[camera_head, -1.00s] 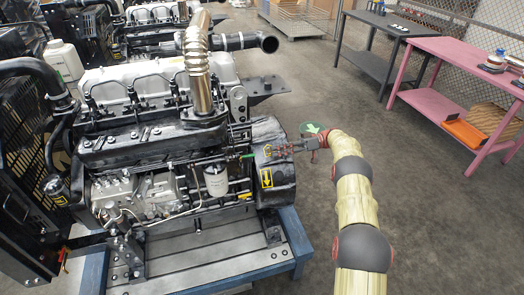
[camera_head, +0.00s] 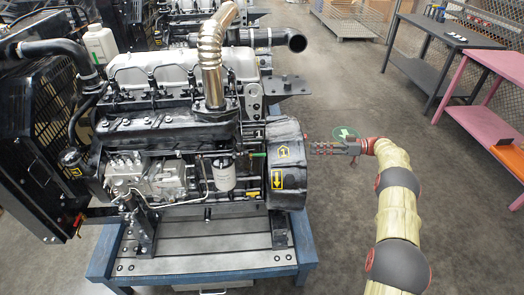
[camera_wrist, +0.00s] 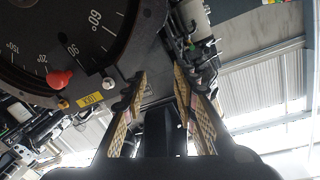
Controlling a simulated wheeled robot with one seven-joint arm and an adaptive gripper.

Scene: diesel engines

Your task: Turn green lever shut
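The green lever (camera_head: 258,155) shows as a small, roughly level green bar on the near side of the black engine (camera_head: 150,130), just left of the black end housing with yellow markings. My gripper (camera_head: 312,147) is just right of that housing in the head view, a short way from the lever, pointing left. In the wrist view my gripper's two fingers (camera_wrist: 160,80) are spread with nothing visible between them. I cannot make out the green lever in the wrist view.
The black end housing (camera_head: 288,165) stands between my gripper and the lever in the picture. A dark degree dial (camera_wrist: 75,45) with a red knob (camera_wrist: 58,79) is close in the wrist view. A blue stand (camera_head: 306,245) carries the engine. Pink table (camera_head: 485,125) at right.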

